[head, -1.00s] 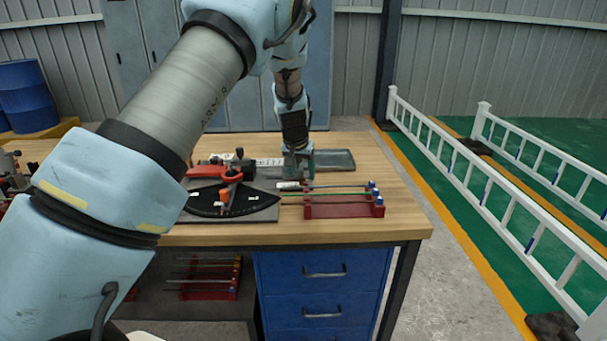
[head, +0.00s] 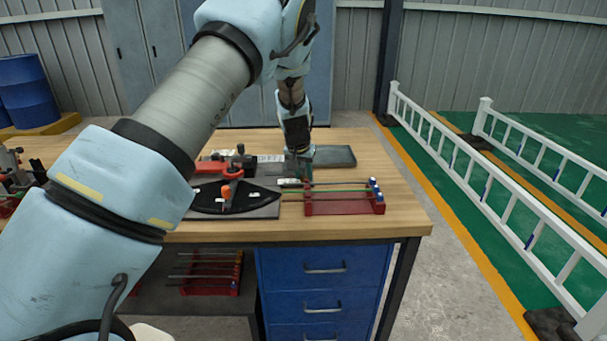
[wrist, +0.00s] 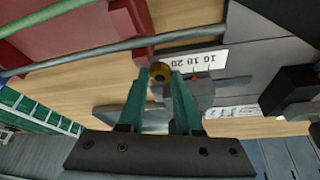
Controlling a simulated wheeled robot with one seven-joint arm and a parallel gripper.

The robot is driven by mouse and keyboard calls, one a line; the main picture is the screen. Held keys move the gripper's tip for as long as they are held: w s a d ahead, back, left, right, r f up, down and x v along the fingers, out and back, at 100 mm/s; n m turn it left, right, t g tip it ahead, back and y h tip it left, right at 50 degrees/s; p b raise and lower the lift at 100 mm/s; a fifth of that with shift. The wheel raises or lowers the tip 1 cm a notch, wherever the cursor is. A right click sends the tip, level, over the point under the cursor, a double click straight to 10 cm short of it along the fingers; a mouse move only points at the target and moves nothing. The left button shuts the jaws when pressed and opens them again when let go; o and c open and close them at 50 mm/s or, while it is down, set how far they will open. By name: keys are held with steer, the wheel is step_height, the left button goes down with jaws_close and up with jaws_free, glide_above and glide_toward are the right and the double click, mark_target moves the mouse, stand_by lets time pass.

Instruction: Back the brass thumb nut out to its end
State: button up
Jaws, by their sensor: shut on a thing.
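The brass thumb nut (wrist: 160,73) shows in the wrist view as a small round brass piece between the tips of my gripper's teal fingers. My gripper (wrist: 161,80) is shut on it. Beside it are a grey block and a white scale strip (wrist: 196,66) with printed numbers.
A grey tray (head: 333,157) sits behind. The bench's right front corner is clear.

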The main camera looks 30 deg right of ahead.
jaws_close()
steer(key=shift+p, duration=0.3)
steer(key=n+p, duration=0.1)
steer(key=n+y, duration=0.1)
steer(key=n, duration=0.1)
steer(key=shift+s+d+r+t+p, duration=0.1)
steer(key=shift+d+r+t+p, duration=0.1)
steer(key=shift+t+p, duration=0.2)
steer(key=n, duration=0.2)
steer(key=n+y, duration=0.1)
steer(key=shift+d+f+n+p, duration=0.15)
steer(key=shift+f+n+p, duration=0.05)
steer(key=shift+n+p, duration=0.2)
steer(key=n+y+b, duration=0.1)
steer(key=n, duration=0.1)
steer(key=n+y+b, duration=0.1)
steer(key=n, duration=0.1)
steer(key=shift+d+f+n, duration=0.15)
steer(key=shift+d+n, duration=0.05)
steer(key=shift+n, duration=0.1)
steer(key=shift+d+n+y+b, duration=0.1)
steer(key=shift+n+y+b, duration=0.95)
steer(key=shift+n, duration=0.95)
steer(key=o, duration=0.8)
jaws_free()
